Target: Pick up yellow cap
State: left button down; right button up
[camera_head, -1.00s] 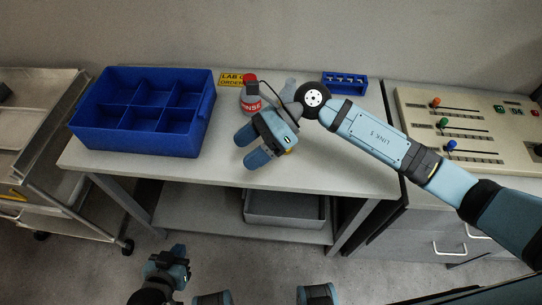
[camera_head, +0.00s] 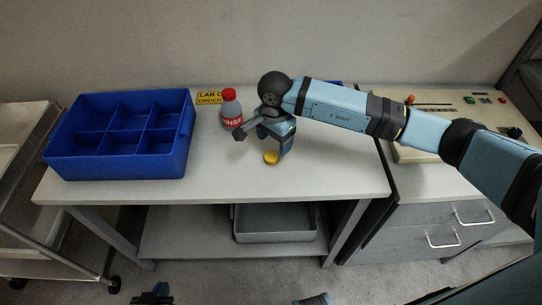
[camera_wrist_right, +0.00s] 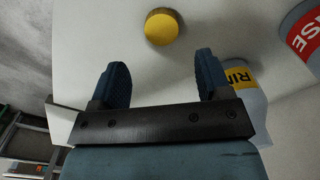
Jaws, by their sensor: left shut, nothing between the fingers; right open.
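The yellow cap (camera_head: 271,158) lies on the white table top, close by my right gripper (camera_head: 275,144) in the head view. In the right wrist view the cap (camera_wrist_right: 162,27) is at the top, beyond the fingertips and about centred between them. My right gripper (camera_wrist_right: 160,72) is open, with nothing between its fingers. My left gripper (camera_head: 151,295) shows only in part at the bottom edge of the head view, shut and empty, far from the cap.
A red-capped bottle (camera_head: 231,110) stands left of my right gripper. A bottle with a yellow label (camera_wrist_right: 245,85) is close to the right finger in the wrist view. A blue divided bin (camera_head: 120,133) is on the left; a control panel (camera_head: 440,112) is right. The front table top is clear.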

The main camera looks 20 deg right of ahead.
aim_at(271, 156)
jog(key=f, duration=0.2)
jog(key=a+f, duration=0.1)
jog(key=f, duration=0.1)
jog(key=shift+s+f+p, duration=0.1)
jog(key=shift+f+p, duration=0.3)
jog(key=shift+f, duration=0.55)
jog(key=c, duration=1)
